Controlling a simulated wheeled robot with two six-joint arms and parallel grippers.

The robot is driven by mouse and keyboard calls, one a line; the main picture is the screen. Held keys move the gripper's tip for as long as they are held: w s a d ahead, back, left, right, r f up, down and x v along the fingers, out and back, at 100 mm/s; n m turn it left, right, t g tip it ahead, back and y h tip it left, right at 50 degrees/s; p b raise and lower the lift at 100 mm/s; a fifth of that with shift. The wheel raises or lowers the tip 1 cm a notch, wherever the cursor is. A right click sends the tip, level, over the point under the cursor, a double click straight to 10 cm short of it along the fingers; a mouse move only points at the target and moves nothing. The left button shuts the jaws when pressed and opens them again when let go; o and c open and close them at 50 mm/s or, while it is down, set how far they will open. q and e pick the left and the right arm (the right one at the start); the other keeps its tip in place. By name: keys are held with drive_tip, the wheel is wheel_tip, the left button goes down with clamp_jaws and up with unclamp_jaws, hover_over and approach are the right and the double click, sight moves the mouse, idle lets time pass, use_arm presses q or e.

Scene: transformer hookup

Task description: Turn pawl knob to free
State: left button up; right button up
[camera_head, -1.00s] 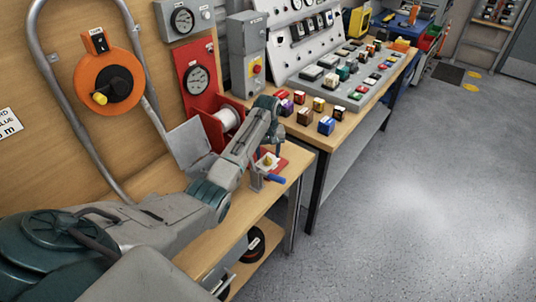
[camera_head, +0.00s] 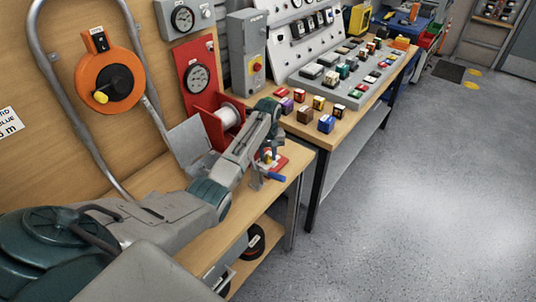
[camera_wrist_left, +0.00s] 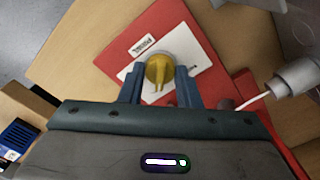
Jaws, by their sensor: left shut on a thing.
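The yellow pawl knob (camera_wrist_left: 159,68) shows in the left wrist view on a white label plate, with a printed tag (camera_wrist_left: 141,44) beside it. The plate lies on a red base (camera_wrist_left: 183,24). My left gripper (camera_wrist_left: 160,82) has its two fingers on either side of the knob and is shut on it. In the head view my left gripper (camera_head: 267,158) reaches down over the red base (camera_head: 293,157) and mostly hides the knob. My right gripper is not in view.
A red reel stand with a white drum (camera_head: 229,117) is just behind my forearm. Coloured blocks (camera_head: 305,115) stand on the bench to the right. The floor at right is clear.

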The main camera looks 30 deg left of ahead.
use_arm(q)
drive_tip(key=shift+r+n+p, duration=0.3)
drive_tip(key=shift+n+p, duration=0.7)
drive_tip(key=shift+p, duration=0.3)
drive_tip(key=shift+n+p, duration=0.85)
drive_tip(key=shift+n, duration=0.05)
drive_tip(key=n+p, duration=0.2)
drive_tip(key=n, duration=0.1)
drive_tip(key=shift+n+p, duration=0.3)
drive_tip(key=shift+p, duration=0.05)
drive_tip(key=n+p, duration=0.2)
drive_tip(key=n, duration=0.3)
drive_tip(key=shift+f+p, duration=0.1)
drive_tip(key=shift+p, duration=0.3)
drive_tip(key=n+p, duration=0.1)
drive_tip(key=n, duration=0.4)
drive_tip(key=shift+w+p, duration=0.1)
drive_tip(key=shift+p, duration=0.2)
drive_tip(key=shift+f, duration=0.1)
drive_tip(key=o, duration=1)
